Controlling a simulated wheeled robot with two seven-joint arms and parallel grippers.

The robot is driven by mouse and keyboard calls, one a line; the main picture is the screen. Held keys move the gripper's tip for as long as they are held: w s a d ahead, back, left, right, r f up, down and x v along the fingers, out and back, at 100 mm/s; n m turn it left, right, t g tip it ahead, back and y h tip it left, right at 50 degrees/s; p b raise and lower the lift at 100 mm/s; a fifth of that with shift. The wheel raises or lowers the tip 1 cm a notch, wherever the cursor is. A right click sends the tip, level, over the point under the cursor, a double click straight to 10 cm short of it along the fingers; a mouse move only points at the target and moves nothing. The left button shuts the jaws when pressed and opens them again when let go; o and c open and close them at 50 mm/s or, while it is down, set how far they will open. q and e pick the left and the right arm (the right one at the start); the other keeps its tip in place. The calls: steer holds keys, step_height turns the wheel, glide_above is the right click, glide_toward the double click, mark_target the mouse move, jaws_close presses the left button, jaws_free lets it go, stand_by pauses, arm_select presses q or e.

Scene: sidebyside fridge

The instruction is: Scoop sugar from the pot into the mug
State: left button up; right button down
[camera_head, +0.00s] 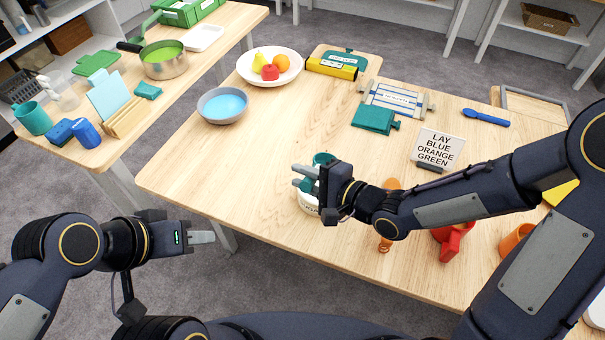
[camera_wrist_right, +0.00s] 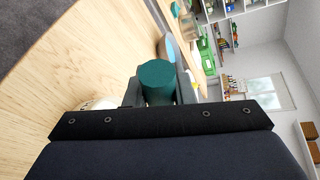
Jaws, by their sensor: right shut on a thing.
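A white pot (camera_head: 307,203) with dark lettering stands at the table's near edge, partly hidden by my right gripper (camera_head: 306,180). In the right wrist view, part of the pot (camera_wrist_right: 98,103) shows beside the gripper. My right gripper is shut on a teal cylinder (camera_wrist_right: 158,76), whose top also shows in the head view (camera_head: 323,158) above the pot; I cannot tell whether it is a scoop. A red mug-like thing (camera_head: 455,238) stands further right, partly behind my right arm. My left gripper (camera_head: 208,237) hangs empty off the table's near edge; its finger gap is not clear.
An orange utensil (camera_head: 386,241) lies between the pot and the red thing. An orange cup (camera_head: 515,240) stands at right. A lettered sign (camera_head: 437,149), blue bowl (camera_head: 223,106) and fruit bowl (camera_head: 268,67) stand further back. The table's middle is clear.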

steer(key=shift+w+d+r+m+g+y+p, duration=0.3)
steer(key=shift+w+m+p, duration=0.5)
steer(key=shift+p, duration=1.75)
steer(key=shift+w+d+r+m+g+y+p, duration=0.1)
steer(key=shift+w+d+r+m+g+p, duration=0.5)
steer(key=shift+p, duration=2)
steer(key=shift+w+d+r+m+g+y+p, duration=0.2)
steer(key=shift+w+r+m+p, duration=0.55)
steer(key=shift+p, duration=1.8)
steer(key=shift+m, duration=0.25)
steer(key=shift+w+f+b, duration=0.1)
steer(key=shift+f+b, duration=2.5)
steer(key=shift+f, duration=1.2)
steer(key=shift+w, duration=0.1)
steer(key=shift+w+d, duration=0.2)
steer(key=shift+r, duration=3.85)
